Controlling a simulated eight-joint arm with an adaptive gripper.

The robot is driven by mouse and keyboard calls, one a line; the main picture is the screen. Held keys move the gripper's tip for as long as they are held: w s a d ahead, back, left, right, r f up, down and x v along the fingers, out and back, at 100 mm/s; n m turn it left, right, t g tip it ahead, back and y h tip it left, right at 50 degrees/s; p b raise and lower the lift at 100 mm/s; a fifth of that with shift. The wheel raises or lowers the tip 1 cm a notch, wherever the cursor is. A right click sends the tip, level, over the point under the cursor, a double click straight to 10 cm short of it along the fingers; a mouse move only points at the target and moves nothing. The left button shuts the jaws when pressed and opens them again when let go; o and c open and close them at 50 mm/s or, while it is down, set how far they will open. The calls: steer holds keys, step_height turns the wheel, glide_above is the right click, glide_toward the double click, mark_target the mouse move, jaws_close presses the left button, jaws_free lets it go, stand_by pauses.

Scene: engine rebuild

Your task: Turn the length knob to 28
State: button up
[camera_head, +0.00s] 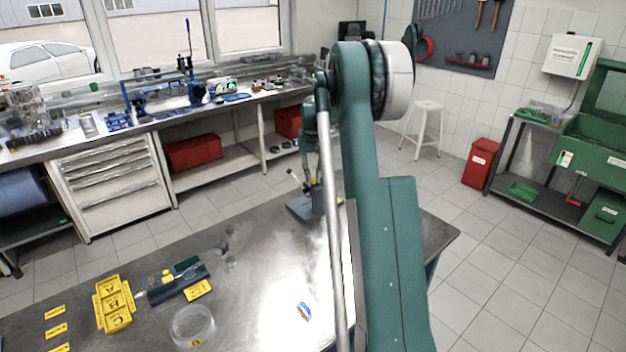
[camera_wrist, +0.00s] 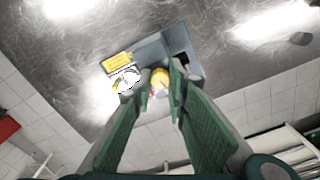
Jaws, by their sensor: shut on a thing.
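In the wrist view a grey device (camera_wrist: 150,48) lies on the metal table. It carries a yellow label (camera_wrist: 117,62), a round white dial (camera_wrist: 126,80) and an orange-yellow knob (camera_wrist: 160,78). My gripper (camera_wrist: 160,82) has its two green fingers on either side of this knob, shut on it. The numbers on the dial are too small to read. In the head view my gripper (camera_head: 314,186) reaches down at a grey base (camera_head: 300,208) near the table's far edge; my arm hides much of it.
On the table (camera_head: 250,255) lie a yellow lettered tray (camera_head: 114,304), a grey-green device (camera_head: 160,290) with a yellow label (camera_head: 198,290), a clear round dish (camera_head: 192,326) and a blue-white ring (camera_head: 304,311). The middle of the table is mostly clear. Tiled floor lies beyond its edge.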

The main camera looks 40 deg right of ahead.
mark_target(313, 179)
steer(key=n, duration=0.4)
steer(key=shift+n+b, duration=0.3)
steer(key=shift+b, duration=0.1)
steer(key=shift+c, duration=0.2)
steer(key=o, duration=0.9)
steer(key=shift+r, duration=0.15)
step_height(313, 179, up, 12)
steer(key=shift+f, duration=0.1)
stand_by(0.4)
